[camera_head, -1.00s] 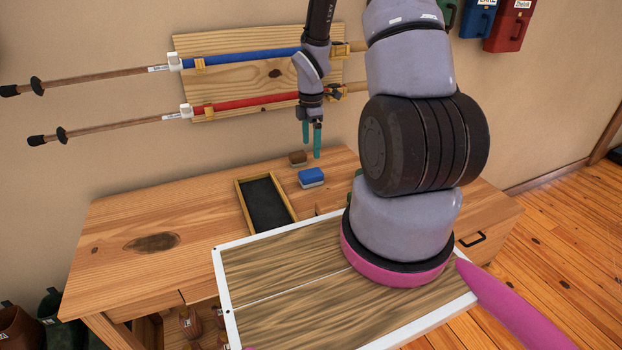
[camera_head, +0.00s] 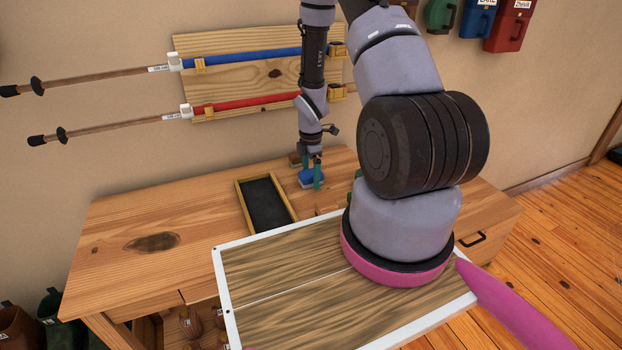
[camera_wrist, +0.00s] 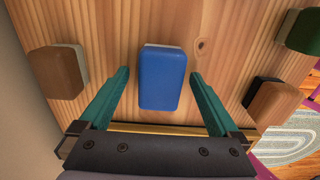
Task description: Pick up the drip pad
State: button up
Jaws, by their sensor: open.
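A blue block with a pale underside (camera_head: 308,180) lies on the wooden desk, and it fills the middle of the wrist view (camera_wrist: 161,78). A dark pad in a shallow wooden frame (camera_head: 265,205) lies to its left on the desk. No label shows which of these is the drip pad. My gripper (camera_head: 315,173) is open, low over the blue block. In the wrist view its teal fingers (camera_wrist: 159,76) stand on either side of the block, with gaps on both sides. The fingers partly hide the block in the head view.
A brown block (camera_wrist: 57,72) lies left of the blue one in the wrist view. A reddish-brown block (camera_wrist: 272,102) and a green block (camera_wrist: 304,32) lie to the right. The desk's left part (camera_head: 150,215) is clear.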

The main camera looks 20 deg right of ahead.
aim_at(311, 172)
grip_shut()
jog(key=shift+r, duration=5.05)
